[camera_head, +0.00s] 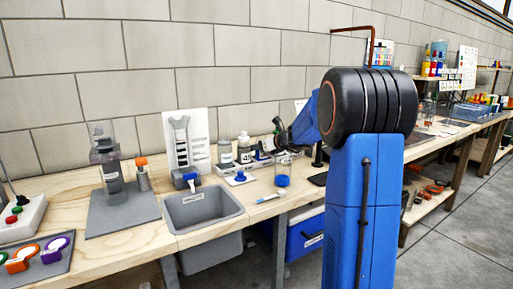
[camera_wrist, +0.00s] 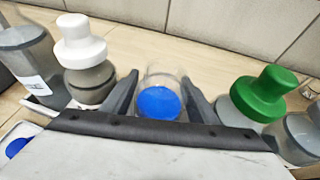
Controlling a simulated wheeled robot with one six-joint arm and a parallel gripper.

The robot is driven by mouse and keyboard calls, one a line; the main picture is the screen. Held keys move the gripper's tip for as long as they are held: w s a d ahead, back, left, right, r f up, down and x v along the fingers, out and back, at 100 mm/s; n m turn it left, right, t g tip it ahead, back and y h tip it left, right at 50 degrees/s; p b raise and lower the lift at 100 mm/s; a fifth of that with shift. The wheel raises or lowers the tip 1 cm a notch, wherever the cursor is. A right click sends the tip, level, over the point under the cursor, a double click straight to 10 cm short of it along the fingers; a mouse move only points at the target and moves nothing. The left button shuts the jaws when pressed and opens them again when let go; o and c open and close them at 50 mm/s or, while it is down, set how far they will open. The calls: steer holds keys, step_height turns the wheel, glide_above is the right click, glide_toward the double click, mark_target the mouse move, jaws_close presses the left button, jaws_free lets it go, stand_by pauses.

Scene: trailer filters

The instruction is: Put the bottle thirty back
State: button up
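My gripper (camera_head: 281,138) is over the bench by the row of bottles. In the wrist view its two dark fingers (camera_wrist: 160,98) are spread, with a clear vessel with a blue bottom (camera_wrist: 158,102) showing between them; I see no clear contact. A white-capped bottle (camera_wrist: 84,62) is left of the fingers and a green-capped bottle (camera_wrist: 262,97) is right of them. In the head view, bottles stand near the wall, one labelled 45 (camera_head: 244,151) and a white-capped one (camera_head: 225,154) beside it. I cannot read a thirty on any bottle.
A grey bin (camera_head: 203,212) is set in the bench front, left of the gripper. A clear beaker with blue in it (camera_head: 282,178) and a blue-and-white pen-like item (camera_head: 270,198) are on the bench. A dark stand (camera_head: 122,205) is farther left. The wall closes the back.

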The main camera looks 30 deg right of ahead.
steer(key=shift+s+r, duration=0.15)
steer(key=shift+r, duration=0.05)
steer(key=v, duration=1.1)
steer(key=shift+s, duration=0.35)
steer(key=shift+d, duration=0.15)
